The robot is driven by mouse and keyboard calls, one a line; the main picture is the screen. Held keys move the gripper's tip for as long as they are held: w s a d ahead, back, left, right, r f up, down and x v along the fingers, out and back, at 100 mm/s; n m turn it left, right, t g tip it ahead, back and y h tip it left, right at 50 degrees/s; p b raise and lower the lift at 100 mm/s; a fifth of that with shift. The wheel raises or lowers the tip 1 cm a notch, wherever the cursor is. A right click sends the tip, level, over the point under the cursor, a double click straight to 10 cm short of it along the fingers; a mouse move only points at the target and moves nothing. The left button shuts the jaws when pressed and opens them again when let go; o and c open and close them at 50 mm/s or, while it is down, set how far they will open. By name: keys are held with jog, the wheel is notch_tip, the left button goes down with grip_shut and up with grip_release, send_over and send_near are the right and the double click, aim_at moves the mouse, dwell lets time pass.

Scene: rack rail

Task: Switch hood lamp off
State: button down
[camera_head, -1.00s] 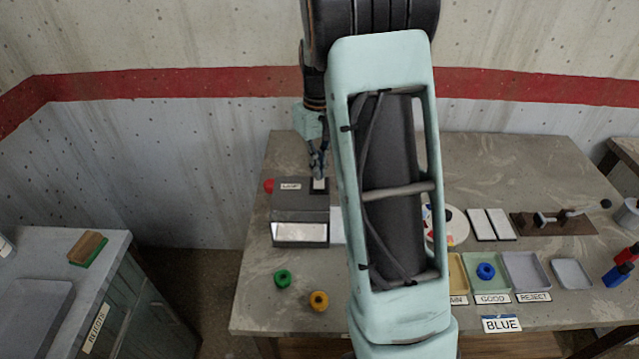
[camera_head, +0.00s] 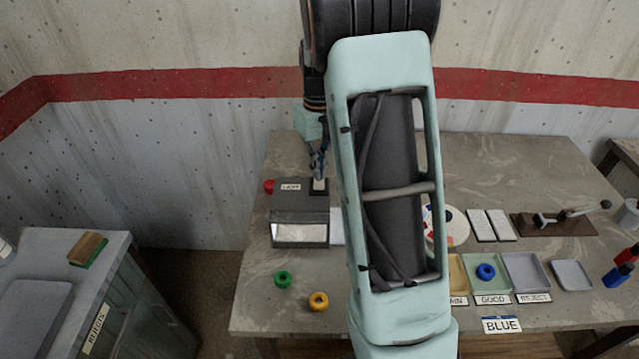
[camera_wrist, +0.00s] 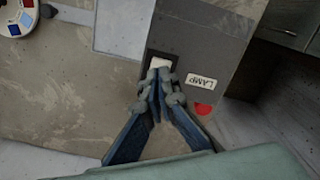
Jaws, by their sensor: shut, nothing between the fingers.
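The hood (camera_head: 300,205) is a dark grey box on the workbench, left of my arm, with a bright pale panel on its front. A white label reading LAMP (camera_wrist: 202,82) sits on its top. Beside the label is a white rocker switch (camera_wrist: 159,63) in a dark frame; it also shows in the head view (camera_head: 319,185). My gripper (camera_wrist: 158,82) is shut and empty, its fingertips at the near edge of the switch. Whether they touch it I cannot tell. A red round part (camera_wrist: 203,109) is at the hood's side.
A green ring (camera_head: 283,280) and a yellow ring (camera_head: 318,301) lie in front of the hood. Trays, one holding a blue ring (camera_head: 486,271), stand right of my arm. A side cabinet (camera_head: 70,290) is at left. My arm hides the bench middle.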

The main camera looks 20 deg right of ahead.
aim_at(319, 186)
jog(key=shift+f+b, duration=1.1)
jog(key=shift+f, duration=0.45)
dwell(0.6)
jog(key=shift+r+p, duration=2.55)
jog(key=shift+r, duration=1)
